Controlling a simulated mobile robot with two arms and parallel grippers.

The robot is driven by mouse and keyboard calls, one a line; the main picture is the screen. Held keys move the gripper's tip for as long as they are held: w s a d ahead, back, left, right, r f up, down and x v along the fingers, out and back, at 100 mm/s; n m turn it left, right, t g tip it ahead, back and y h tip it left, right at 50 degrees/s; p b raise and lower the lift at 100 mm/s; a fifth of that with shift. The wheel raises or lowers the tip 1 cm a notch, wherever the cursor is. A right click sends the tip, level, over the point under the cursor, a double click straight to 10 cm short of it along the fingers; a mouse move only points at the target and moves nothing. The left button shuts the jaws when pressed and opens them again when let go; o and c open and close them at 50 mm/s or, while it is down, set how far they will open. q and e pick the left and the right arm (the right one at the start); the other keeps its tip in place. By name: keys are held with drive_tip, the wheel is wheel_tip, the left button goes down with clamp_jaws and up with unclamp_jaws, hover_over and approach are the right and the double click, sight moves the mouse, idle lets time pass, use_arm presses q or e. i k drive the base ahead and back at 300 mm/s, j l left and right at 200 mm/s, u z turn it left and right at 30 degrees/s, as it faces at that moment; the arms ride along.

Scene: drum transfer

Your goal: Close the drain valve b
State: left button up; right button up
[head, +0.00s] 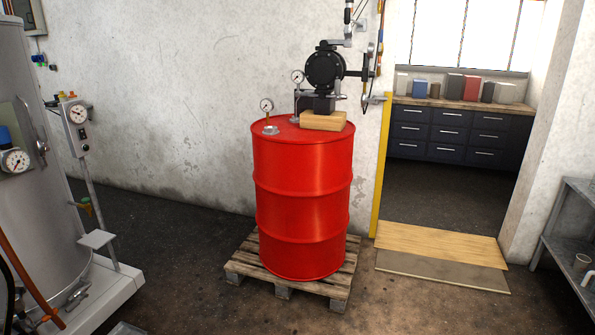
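A small valve (84,205) with a green and yellowish part sticks out at the right side of the large grey tank (40,165) on the left. No label is readable on it, so I cannot tell whether it is drain valve b, nor whether it is open or closed. A red drum (303,205) stands upright on a wooden pallet (340,291) in the middle. Neither of my grippers shows in the head view.
A black pump (325,70) and a wooden block (324,121) sit on the drum. A gauge post (93,185) stands beside the tank. A wooden ramp (436,243) lies at the doorway; a metal shelf (570,240) is at right. Floor between tank and pallet is clear.

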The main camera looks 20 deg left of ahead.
sight(76, 304)
drive_tip(key=i+j+u, duration=0.1)
drive_tip(key=i+u, duration=0.7)
drive_tip(key=u, duration=0.15)
drive_tip(key=i+l+u, duration=0.25)
drive_tip(key=i+u, duration=0.25)
drive_tip(key=i+j+u, duration=0.2)
drive_tip(key=u, duration=0.25)
drive_tip(key=i+u, duration=0.4)
drive_tip(key=i+l, duration=0.15)
drive_tip(key=i, duration=0.5)
drive_tip(key=i+l, duration=0.15)
drive_tip(key=i, duration=0.5)
drive_tip(key=i+l, duration=0.15)
drive_tip(key=i, duration=0.5)
